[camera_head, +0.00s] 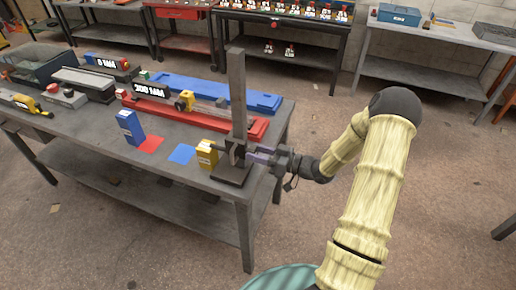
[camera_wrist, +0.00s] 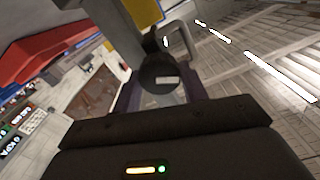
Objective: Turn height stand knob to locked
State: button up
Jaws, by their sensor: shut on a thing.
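The height stand (camera_head: 237,95) is a tall dark grey post on a flat square base at the near right corner of the bench. My gripper (camera_head: 257,155) reaches it from the right, low on the post, and is shut on the knob. In the wrist view the knob (camera_wrist: 156,73) is dark and round with a short white mark lying nearly level, and it sits between the fingers of my gripper (camera_wrist: 162,88). The post (camera_wrist: 120,30) rises behind it. I cannot read a locked or unlocked label. In the head view the fingers largely hide the knob.
A yellow box (camera_head: 206,154) stands close left of the stand. Red (camera_head: 240,130) and blue (camera_head: 262,102) long parts lie behind. Open floor lies right of the bench.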

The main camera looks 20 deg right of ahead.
jog(key=m+p, duration=0.4)
jog(key=m, duration=0.2)
jog(key=shift+r, duration=0.15)
jog(key=m+p, duration=0.1)
jog(key=m, duration=0.2)
jog(key=m+p, duration=0.1)
jog(key=m, duration=0.2)
jog(key=shift+w+f+m, duration=0.1)
jog(key=shift+f+m, duration=0.1)
jog(key=shift+m, duration=0.1)
jog(key=o, duration=1)
jog(key=b+v, duration=0.3)
jog(key=v, duration=1.4)
jog(key=shift+d+b, duration=0.2)
jog(key=shift+b, duration=0.15)
